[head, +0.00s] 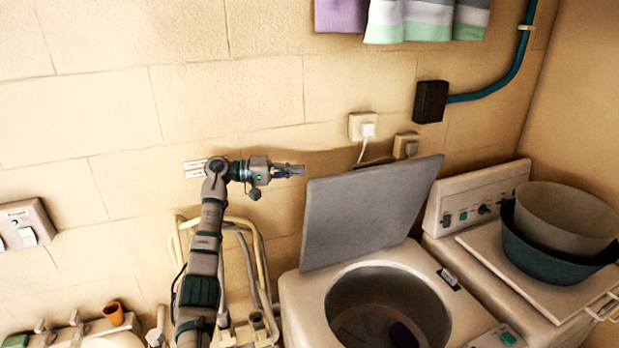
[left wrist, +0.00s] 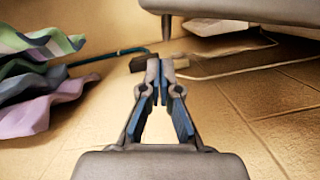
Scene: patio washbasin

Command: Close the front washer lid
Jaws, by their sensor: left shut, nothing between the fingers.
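The washer lid (head: 368,212) is a flat grey panel standing raised and tilted back over the washer (head: 303,308). The round drum opening below it is uncovered, with a dark item (head: 403,335) inside. My left gripper (head: 303,170) is shut and empty, near the wall just left of the lid's upper left corner. In the left wrist view, the shut fingertips (left wrist: 167,62) point toward the wall side. A pale panel edge (left wrist: 245,9), which looks like the lid, crosses the upper right there. My right gripper is not in view.
Nested bowls (head: 566,220) stand on the panel at right. A wall socket with a plug (head: 363,128) and a dark box (head: 431,101) are above the lid. Hoses (head: 262,262) hang left of the washer. Striped cloth (head: 425,20) hangs above.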

